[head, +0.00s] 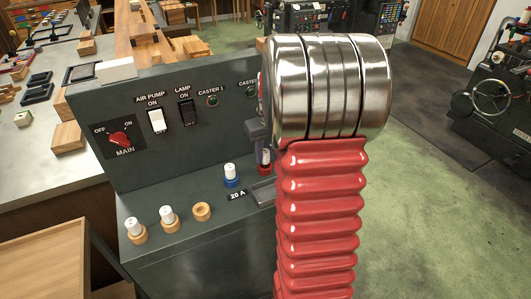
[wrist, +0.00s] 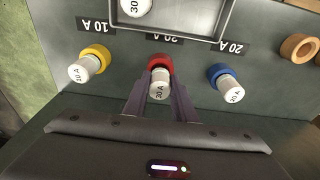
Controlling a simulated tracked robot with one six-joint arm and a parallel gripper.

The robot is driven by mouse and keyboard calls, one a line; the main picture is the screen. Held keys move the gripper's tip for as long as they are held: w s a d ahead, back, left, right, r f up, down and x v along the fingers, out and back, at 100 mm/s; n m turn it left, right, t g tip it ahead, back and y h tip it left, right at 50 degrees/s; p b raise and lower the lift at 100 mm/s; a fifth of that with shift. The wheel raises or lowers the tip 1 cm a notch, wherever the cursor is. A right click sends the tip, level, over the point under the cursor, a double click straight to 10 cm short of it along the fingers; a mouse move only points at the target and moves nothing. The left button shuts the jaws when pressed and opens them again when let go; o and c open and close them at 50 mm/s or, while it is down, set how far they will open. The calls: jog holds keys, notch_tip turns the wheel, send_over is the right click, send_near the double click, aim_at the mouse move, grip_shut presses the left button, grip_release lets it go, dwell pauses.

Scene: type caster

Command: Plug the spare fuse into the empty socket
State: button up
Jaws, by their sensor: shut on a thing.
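My gripper (wrist: 160,88) is shut on a white fuse (wrist: 160,92) at the red socket (wrist: 159,62), one finger on each side. The fuse's lettering looks like 30 A; its lower end is within the red ring, and I cannot tell how deep it sits. In the head view my gripper (head: 264,152) is partly hidden behind my arm, with the red socket (head: 265,170) below it. Another white fuse (wrist: 134,7), marked 30, lies in the grey tray (wrist: 225,22). A tan socket (head: 202,211) is empty; it also shows in the wrist view (wrist: 286,50).
A blue socket (wrist: 219,70) with a 20 A fuse (wrist: 232,90) and a yellow socket (wrist: 97,50) with a 10 A fuse (wrist: 85,68) flank the red one. Two more fuses (head: 167,213) (head: 135,227) stand in tan sockets. The switch panel (head: 180,115) rises behind.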

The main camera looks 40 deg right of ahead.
jog(key=shift+f, duration=0.75)
jog(key=o, duration=1.1)
jog(key=shift+r, duration=0.1)
jog(key=r, duration=0.4)
jog(key=s+r, duration=0.1)
jog(key=r, duration=0.4)
jog(key=s+r, duration=0.1)
jog(key=r, duration=0.3)
jog(key=shift+a+r, duration=0.2)
jog(key=shift+a, duration=0.05)
